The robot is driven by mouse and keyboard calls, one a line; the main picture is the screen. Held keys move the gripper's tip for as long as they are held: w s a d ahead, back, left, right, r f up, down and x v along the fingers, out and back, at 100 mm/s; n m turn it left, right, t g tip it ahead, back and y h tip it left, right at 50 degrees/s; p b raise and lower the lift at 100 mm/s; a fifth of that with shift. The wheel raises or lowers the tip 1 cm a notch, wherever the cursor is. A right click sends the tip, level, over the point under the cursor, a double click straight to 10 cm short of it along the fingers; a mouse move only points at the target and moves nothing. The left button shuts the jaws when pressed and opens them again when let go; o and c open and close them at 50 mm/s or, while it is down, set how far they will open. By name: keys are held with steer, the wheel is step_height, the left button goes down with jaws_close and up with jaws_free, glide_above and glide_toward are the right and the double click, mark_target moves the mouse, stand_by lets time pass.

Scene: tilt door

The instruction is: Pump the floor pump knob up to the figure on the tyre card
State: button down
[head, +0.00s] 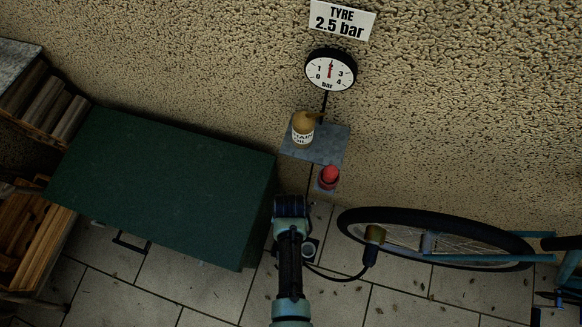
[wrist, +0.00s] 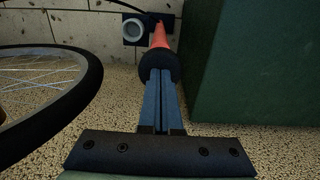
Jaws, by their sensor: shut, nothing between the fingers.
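The tyre card (head: 340,19) on the wall reads 2.5 bar. Below it, the round gauge (head: 330,69) has its red needle pointing about straight up, near 2 between the 1 and the 3. In the wrist view the pump's black knob (wrist: 160,62) sits over an orange-red barrel (wrist: 160,37). My gripper (wrist: 160,78) is shut with nothing between its fingers; its tips are at the knob, and I cannot tell whether they touch. In the head view my gripper (head: 290,205) hides the knob. The pump base (wrist: 133,29) stands on the tiles.
A dark green cabinet (head: 165,185) stands close on the left. A bicycle wheel (head: 440,240) is on the right, with a hose (head: 335,277) running towards it. A grey shelf (head: 327,145) holds a chain oil can (head: 303,132); a red object (head: 329,176) is below.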

steer(key=shift+f+b, duration=1.2)
steer(key=shift+f, duration=0.7)
steer(key=shift+r, duration=0.1)
step_height(320, 180, up, 8)
steer(key=p, duration=0.8)
steer(key=shift+r, duration=0.2)
step_height(320, 180, up, 7)
steer(key=p, duration=0.7)
